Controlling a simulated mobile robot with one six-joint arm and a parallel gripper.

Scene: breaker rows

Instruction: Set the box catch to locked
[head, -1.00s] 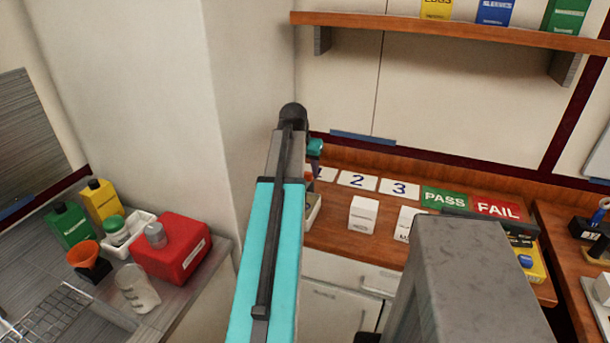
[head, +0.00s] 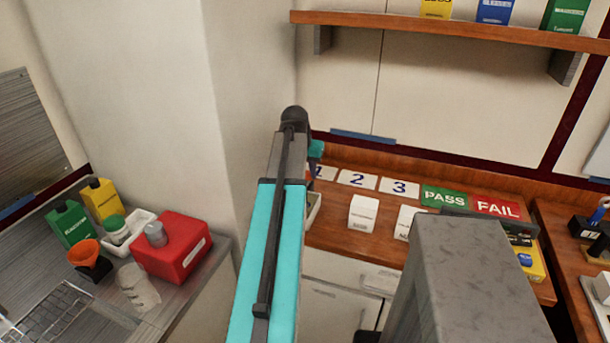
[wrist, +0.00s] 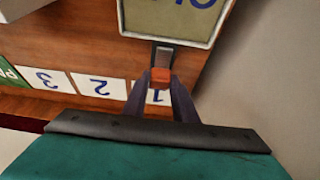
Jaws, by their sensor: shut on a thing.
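The box (wrist: 180,18) shows at the top of the wrist view, with a pale panel, a light rim and blue marks that are partly cut off. Its catch is a red-orange tab (wrist: 161,76) by a grey plate at the box's near edge. My gripper (wrist: 162,88) is shut on this tab, with one dark finger on each side of it. In the head view my arm hides most of the box, and only a pale edge (head: 313,210) shows. The gripper's fingertips are hidden there. I cannot tell which setting the catch is in.
Number cards, including 2 (head: 357,180) and 3 (head: 399,188), lie along the back of the wooden counter. Green PASS (head: 444,197) and red FAIL (head: 496,208) cards lie to their right. A white carton (head: 363,214) stands right of my arm, with bare counter between.

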